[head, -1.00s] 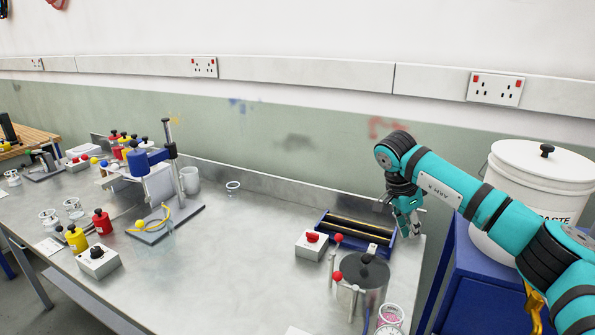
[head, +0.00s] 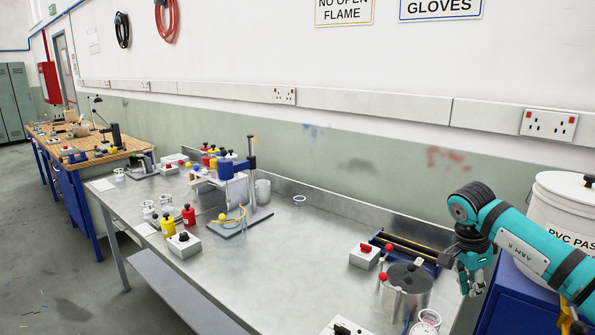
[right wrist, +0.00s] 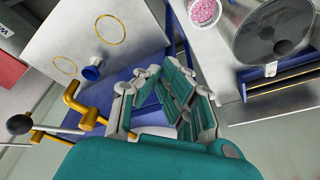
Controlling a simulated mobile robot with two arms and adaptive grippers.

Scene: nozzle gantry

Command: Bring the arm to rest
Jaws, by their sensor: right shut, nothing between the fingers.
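My right arm is teal with black joints and comes in from the right in the head view. Its gripper (head: 472,284) hangs pointing down at the right end of the steel bench (head: 310,270), just right of the blue roller unit. The fingers are together with nothing between them. In the right wrist view the gripper (right wrist: 168,98) shows teal and grey fingers, above a blue surface and a pale panel. It appears clear of the things around it, though its exact height is hard to tell. My left gripper is not in view.
Near the right gripper stand a grey metal pot (head: 408,290), the blue roller unit (head: 392,248), a red-knobbed box (head: 366,256) and a white PVC paste bucket (head: 560,215). A yellow bent pipe with a black knob (right wrist: 20,124) shows in the wrist view. The bench's middle is mostly clear.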

